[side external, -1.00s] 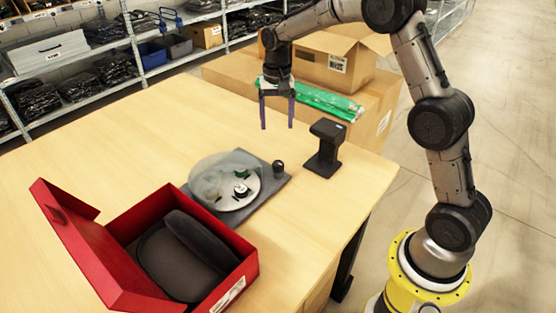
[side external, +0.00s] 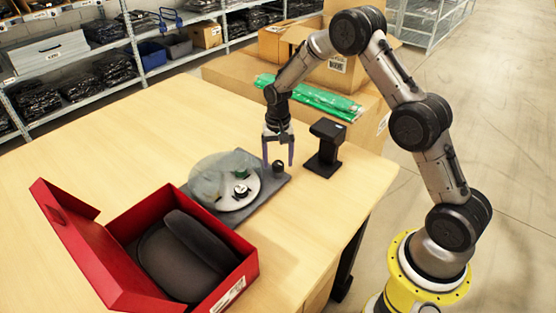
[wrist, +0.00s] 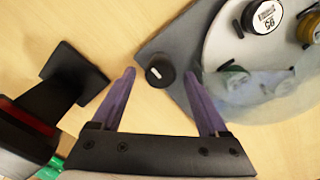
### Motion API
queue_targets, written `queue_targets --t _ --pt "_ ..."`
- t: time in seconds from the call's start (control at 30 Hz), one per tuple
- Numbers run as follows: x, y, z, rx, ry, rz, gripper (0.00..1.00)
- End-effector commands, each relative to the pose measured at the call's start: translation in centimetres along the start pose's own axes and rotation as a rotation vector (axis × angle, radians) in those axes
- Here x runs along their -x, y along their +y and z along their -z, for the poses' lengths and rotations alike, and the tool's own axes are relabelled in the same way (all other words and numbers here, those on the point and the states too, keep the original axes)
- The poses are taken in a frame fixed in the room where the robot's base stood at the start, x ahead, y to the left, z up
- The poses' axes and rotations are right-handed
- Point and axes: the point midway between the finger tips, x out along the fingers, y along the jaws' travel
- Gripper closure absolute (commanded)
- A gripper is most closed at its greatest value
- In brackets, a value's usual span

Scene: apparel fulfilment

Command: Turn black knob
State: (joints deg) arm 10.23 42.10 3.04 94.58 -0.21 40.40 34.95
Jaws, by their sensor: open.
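The black knob (side external: 278,167) stands at the right corner of a grey base plate (side external: 231,222) on the table. In the wrist view the knob (wrist: 160,72) is round with a small white mark on top. My gripper (side external: 278,163) is open, pointing down over the knob. In the wrist view its purple fingers (wrist: 162,73) lie to either side of the knob, with gaps on both sides. I cannot tell whether the fingertips are down at the knob's height.
A round disc (side external: 243,197) with small items under a clear cover sits on the plate. A black scanner-like stand (side external: 325,150) is close on the right. An open red box (side external: 236,278) with a dark item is at the front. The table's left side is clear.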

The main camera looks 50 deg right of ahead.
Motion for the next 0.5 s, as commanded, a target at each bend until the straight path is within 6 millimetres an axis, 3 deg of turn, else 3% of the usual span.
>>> queue_targets --t 0.33,0.5 --pt "-0.38 0.00 0.00 0.000 0.000 0.000 0.23" --pt "-0.36 0.00 0.01 0.000 0.000 0.000 0.54"
